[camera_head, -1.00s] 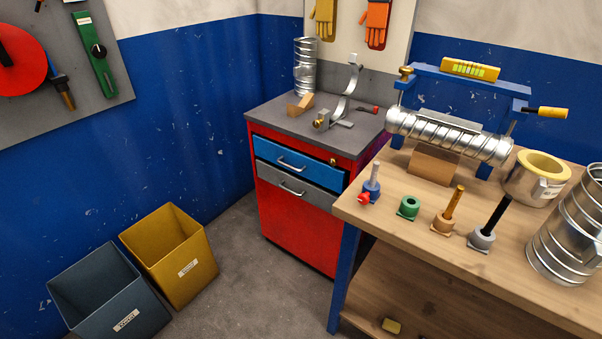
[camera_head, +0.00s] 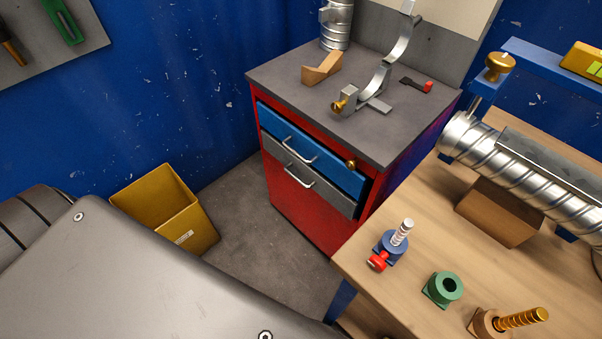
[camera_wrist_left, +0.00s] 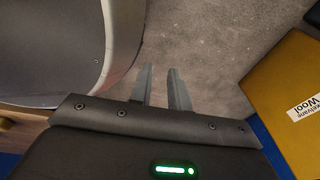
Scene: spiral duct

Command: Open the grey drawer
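The grey drawer (camera_head: 330,193) is the lower of two drawers in the red cabinet (camera_head: 308,213), with a silver bar handle (camera_head: 299,177). It looks about level with the cabinet front. The blue drawer (camera_head: 318,160) sits just above it. My left gripper (camera_wrist_left: 160,84) shows in the left wrist view with its two fingers apart and nothing between them, above the grey floor. No gripper shows in the head view; a grey link of my arm covers its lower left. My right gripper is not in view.
A wooden workbench (camera_head: 440,220) stands close at the right, bearing a spiral duct (camera_head: 525,165) and small coloured fixtures. A yellow bin (camera_head: 168,205) stands left of the cabinet, also in the left wrist view. Bare floor (camera_head: 245,205) lies between.

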